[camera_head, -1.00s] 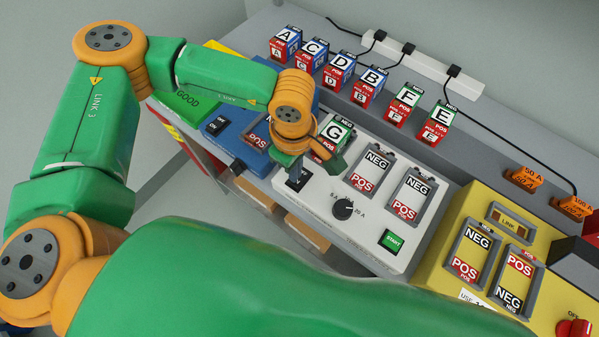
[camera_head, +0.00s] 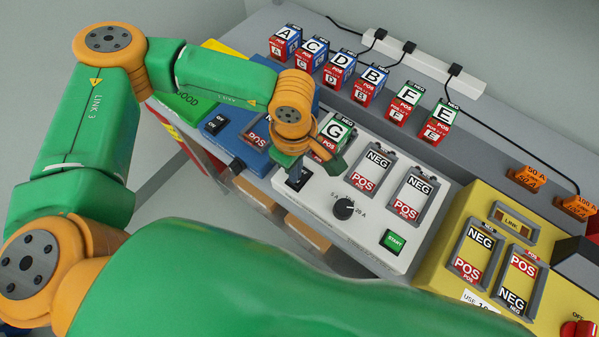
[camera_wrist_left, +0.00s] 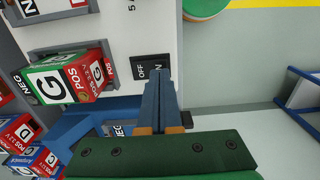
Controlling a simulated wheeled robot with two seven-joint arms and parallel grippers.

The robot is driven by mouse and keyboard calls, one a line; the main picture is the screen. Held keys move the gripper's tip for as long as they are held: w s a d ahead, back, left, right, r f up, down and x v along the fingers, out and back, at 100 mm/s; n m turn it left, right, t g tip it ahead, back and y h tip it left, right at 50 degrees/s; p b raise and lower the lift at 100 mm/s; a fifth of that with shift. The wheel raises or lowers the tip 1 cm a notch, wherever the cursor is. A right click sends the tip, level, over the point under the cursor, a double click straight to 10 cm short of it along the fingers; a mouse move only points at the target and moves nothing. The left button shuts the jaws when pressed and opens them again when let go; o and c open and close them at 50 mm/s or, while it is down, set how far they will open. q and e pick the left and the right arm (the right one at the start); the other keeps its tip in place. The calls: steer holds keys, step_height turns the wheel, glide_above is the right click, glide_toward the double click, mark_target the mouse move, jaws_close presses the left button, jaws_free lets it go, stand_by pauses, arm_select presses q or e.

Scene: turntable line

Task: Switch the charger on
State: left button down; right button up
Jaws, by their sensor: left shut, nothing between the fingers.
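The charger is a white box (camera_head: 322,206) with a dial (camera_head: 344,209), a green START button (camera_head: 394,242) and a dark ON/OFF rocker switch (camera_head: 297,184) at its left end. Battery G (camera_head: 335,135) stands in its left bay; the other two bays are empty. My left gripper (camera_head: 293,178) is shut and empty, pointing down at the switch. In the left wrist view, the closed fingertips (camera_wrist_left: 157,75) are at or just over the switch (camera_wrist_left: 148,64), covering part of it; contact is unclear. My right gripper is out of view.
A blue tester (camera_head: 241,142) stands left of the charger and a yellow device (camera_head: 437,263) right of it. Several lettered batteries, including E (camera_head: 440,123), stand in a row behind. A white power strip (camera_head: 425,62) with cables lies at the back.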

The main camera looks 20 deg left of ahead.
arm_select(q)
steer(key=shift+f+b, duration=0.6)
steer(key=shift+r+p, duration=2)
steer(key=shift+r, duration=1.6)
steer(key=shift+f, duration=0.1)
